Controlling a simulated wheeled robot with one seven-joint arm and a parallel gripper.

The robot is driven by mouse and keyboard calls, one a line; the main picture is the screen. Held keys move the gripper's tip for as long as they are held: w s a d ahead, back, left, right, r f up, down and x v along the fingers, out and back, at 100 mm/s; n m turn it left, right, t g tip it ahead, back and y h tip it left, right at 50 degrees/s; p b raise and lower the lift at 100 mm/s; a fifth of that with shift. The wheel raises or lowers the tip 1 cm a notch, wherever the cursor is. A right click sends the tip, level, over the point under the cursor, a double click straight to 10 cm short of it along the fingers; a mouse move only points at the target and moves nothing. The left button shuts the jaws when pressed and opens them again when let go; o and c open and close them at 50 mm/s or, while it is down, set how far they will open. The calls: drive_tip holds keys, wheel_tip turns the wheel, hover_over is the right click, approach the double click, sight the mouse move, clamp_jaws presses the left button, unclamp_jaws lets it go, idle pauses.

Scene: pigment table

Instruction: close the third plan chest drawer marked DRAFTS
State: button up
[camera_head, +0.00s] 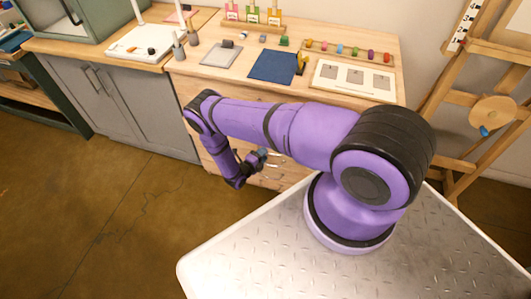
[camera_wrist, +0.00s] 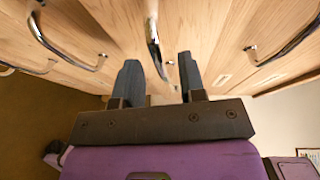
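The wooden plan chest (camera_head: 296,174) stands under the worktop, its front largely hidden behind my arm in the head view. Curved metal handles (camera_head: 273,163) show beside my gripper (camera_head: 261,158). In the wrist view, my gripper (camera_wrist: 160,62) is open, its two dark fingers apart. A metal handle (camera_wrist: 153,40) appears between the fingertips, close to them; I cannot tell whether they touch. Other handles show at left (camera_wrist: 65,52) and right (camera_wrist: 285,45) on pale wood fronts. No DRAFTS marking is readable, and I cannot tell how far any drawer stands out.
A grey cabinet (camera_head: 130,105) stands left of the chest. A wooden easel (camera_head: 468,97) stands at right. The worktop holds a blue cloth (camera_head: 273,67), a white sheet with grey squares (camera_head: 352,79) and small pigment items. The brown floor (camera_head: 90,215) at left is clear.

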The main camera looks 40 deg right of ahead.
drive_tip(key=shift+x, duration=1.15)
clamp_jaws()
drive_tip(key=shift+w+d, duration=0.8)
drive_tip(key=shift+d, duration=0.2)
unclamp_jaws()
drive_tip(key=shift+d, duration=0.1)
drive_tip(key=v, duration=1)
drive_tip(key=shift+a, duration=0.4)
